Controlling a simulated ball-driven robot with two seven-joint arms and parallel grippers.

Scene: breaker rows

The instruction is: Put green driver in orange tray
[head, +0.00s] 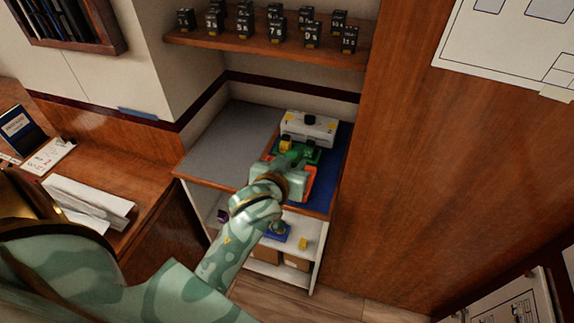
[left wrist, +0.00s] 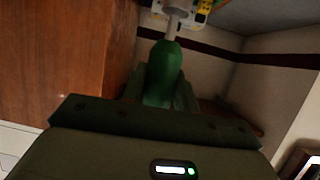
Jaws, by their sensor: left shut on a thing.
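The green driver (left wrist: 162,75) is in my left gripper, with its green handle between the fingers and its pale shaft pointing away from the gripper in the left wrist view. In the head view, my left gripper (head: 287,166) is over the worktop, in front of the white unit, and the driver's green handle (head: 289,159) shows just ahead of it. The orange tray (head: 310,183) is mostly hidden behind my gripper and wrist; only orange edges show. I cannot tell how high the driver is above it. My right gripper is not in view.
A white unit (head: 309,129) with a black knob stands at the back, a yellow block (head: 285,144) by its front. A green piece (head: 313,156) lies before it. A shelf (head: 270,50) above holds several black breakers. The grey worktop (head: 225,145) at left is clear.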

